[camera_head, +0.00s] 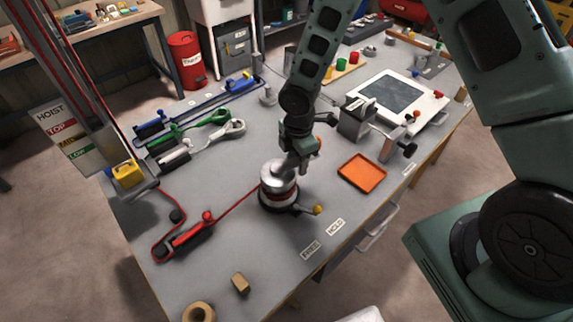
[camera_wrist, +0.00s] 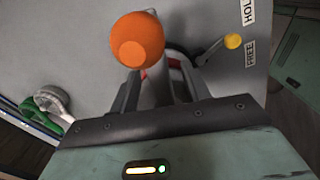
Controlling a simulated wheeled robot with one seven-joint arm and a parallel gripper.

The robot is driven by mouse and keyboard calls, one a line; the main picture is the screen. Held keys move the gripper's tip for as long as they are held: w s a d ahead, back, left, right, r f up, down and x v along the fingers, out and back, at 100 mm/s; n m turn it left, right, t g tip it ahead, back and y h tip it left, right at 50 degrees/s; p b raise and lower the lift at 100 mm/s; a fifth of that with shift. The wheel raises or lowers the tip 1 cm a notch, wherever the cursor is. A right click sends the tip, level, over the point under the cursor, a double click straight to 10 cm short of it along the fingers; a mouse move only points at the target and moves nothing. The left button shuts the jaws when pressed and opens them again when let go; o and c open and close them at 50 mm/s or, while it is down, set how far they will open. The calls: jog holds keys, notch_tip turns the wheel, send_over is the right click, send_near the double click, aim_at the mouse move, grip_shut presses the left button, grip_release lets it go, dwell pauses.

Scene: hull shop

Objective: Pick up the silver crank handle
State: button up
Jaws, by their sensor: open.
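The silver crank handle (camera_wrist: 160,93) shows only in part in the wrist view, as a grey shaft with an orange ball knob (camera_wrist: 137,40) near the camera. My gripper (camera_wrist: 158,92) is open, with one finger on each side of the shaft; I cannot tell whether they touch it. In the head view my gripper (camera_head: 287,170) points down just above the silver-topped winch (camera_head: 278,188), and the orange knob (camera_head: 318,141) shows beside it. My gripper hides most of the handle there.
A yellow-tipped lever (camera_head: 318,210) sticks out from the winch near the FREE and HOLD labels. A red rope (camera_head: 238,203) runs left from the winch. An orange tray (camera_head: 362,173) and a vise (camera_head: 355,120) stand to the right. The bench front is mostly clear.

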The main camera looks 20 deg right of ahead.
jog(key=shift+f, duration=0.9)
grip_shut()
jog(key=shift+r, duration=0.15)
notch_tip(320, 180, up, 10)
jog(key=shift+f+b, duration=0.1)
jog(key=shift+b, duration=0.5)
